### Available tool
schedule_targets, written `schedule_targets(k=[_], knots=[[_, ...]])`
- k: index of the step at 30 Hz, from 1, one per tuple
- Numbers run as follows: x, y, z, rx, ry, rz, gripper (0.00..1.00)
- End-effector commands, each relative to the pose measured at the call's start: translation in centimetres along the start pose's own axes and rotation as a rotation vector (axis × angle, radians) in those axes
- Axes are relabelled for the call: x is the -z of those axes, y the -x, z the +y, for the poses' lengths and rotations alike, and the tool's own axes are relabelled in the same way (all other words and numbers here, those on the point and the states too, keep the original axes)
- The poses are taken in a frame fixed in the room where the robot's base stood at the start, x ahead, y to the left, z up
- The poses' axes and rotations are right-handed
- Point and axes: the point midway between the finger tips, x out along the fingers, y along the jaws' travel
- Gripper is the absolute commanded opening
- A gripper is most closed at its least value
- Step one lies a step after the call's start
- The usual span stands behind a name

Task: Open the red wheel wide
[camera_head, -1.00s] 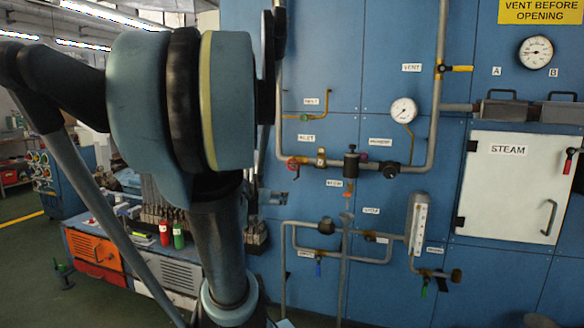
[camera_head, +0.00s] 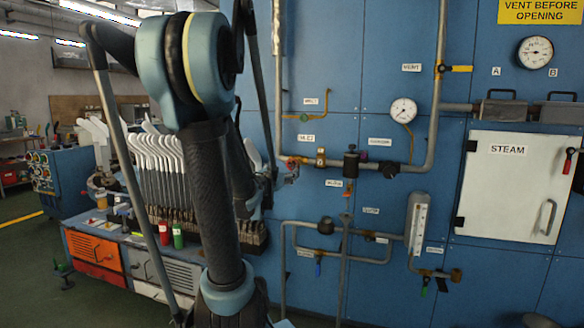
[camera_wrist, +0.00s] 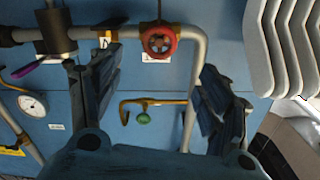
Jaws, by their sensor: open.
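The red wheel (camera_head: 291,162) is on the pipe below the INLET label on the blue panel in the head view, partly covered by my gripper. In the wrist view the red wheel (camera_wrist: 159,40) shows face-on at the top, with a dark hub, on a grey pipe. My gripper (camera_wrist: 155,85) is open, its two dark fingers spread to left and right. The wheel lies beyond the fingertips, roughly between them, and nothing is held. In the head view my gripper (camera_head: 280,178) is just below and left of the wheel; contact cannot be told.
A small green-handled valve (camera_wrist: 143,118) on a brass pipe shows between the fingers. A pressure gauge (camera_head: 403,111) and a black knob (camera_head: 389,169) are right of the wheel.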

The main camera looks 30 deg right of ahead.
Motion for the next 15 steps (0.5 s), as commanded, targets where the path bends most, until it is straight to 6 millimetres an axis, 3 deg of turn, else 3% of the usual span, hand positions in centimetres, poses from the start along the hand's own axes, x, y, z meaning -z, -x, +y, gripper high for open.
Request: schedule_targets(k=[15], knots=[[0.0,-6.2,0.0,-0.001,0.0,0.0,0.7]])
